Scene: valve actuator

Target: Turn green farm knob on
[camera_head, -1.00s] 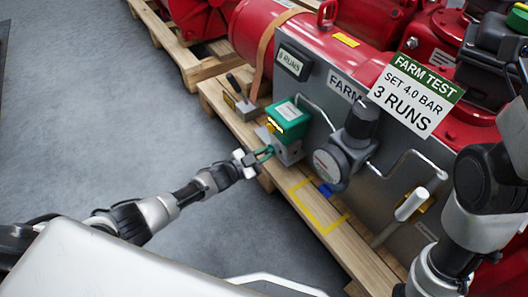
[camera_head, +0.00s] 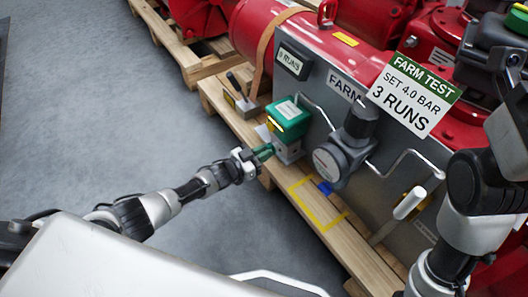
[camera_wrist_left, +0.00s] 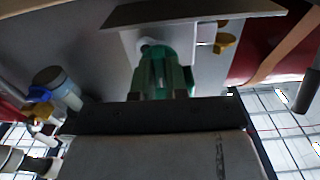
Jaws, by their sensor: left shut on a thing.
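The green farm knob (camera_head: 265,150) is a small green handle on the grey block (camera_head: 288,150) below a green box (camera_head: 288,121), at the front of the red and grey machine. My left gripper (camera_head: 257,154) reaches it from the left and is shut on it. In the left wrist view the green knob (camera_wrist_left: 163,72) sits in the middle, between my fingers; its inner end is partly hidden. A white flap (camera_head: 264,132) shows just above the gripper. My right arm is at the right edge; its gripper is out of view.
A grey regulator (camera_head: 338,155) and a white-handled lever (camera_head: 410,203) stand right of the knob. A sign (camera_head: 416,95) reads "FARM TEST, SET 4.0 BAR, 3 RUNS". A yellow outline (camera_head: 318,205) marks the wooden pallet. The grey floor (camera_head: 90,120) at left is clear.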

